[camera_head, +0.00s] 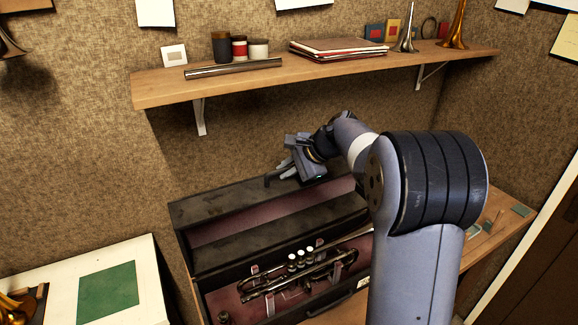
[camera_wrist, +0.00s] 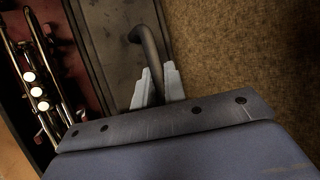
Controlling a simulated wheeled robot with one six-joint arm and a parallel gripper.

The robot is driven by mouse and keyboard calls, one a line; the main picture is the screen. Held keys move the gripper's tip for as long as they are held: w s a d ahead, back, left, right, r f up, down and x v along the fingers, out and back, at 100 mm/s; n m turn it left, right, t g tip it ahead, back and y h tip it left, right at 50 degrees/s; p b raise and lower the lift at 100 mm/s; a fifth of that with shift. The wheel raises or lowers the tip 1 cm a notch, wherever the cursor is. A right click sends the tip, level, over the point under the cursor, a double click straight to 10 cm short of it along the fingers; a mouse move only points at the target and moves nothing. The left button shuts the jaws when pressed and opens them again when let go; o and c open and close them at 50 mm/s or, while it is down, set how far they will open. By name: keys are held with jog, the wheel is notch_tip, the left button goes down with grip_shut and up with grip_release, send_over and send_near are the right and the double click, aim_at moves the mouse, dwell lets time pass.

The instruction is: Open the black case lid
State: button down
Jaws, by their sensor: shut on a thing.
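The black case (camera_head: 222,257) stands open on a wooden bench. Its raised lid (camera_head: 215,205) is at the back of the case, by the wall, and its exact angle is hard to tell. A brass-and-silver trumpet (camera_head: 300,268) lies in the maroon-lined case and also shows at the left of the wrist view (camera_wrist: 38,92). My gripper (camera_head: 283,172) is above the lid's far edge. In the wrist view its pale fingers (camera_wrist: 157,85) are shut on a dark bent handle (camera_wrist: 147,42) in front of the dark lid panel (camera_wrist: 112,50). The fingertips' contact is partly hidden.
A wooden shelf (camera_head: 320,75) with jars, a metal tube and books runs above my gripper. The textured wall (camera_head: 150,150) is close behind the lid. A white board with a green sheet (camera_head: 108,291) lies left of the case. Small items lie on the bench at right.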

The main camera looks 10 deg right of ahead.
jog(key=shift+w, duration=0.1)
dwell(0.3)
jog(key=c, duration=1.8)
grip_release()
jog(key=shift+o, duration=0.2)
jog(key=b+v, duration=0.2)
jog(key=v, duration=0.8)
jog(key=shift+r, duration=0.3)
jog(key=shift+d, duration=0.15)
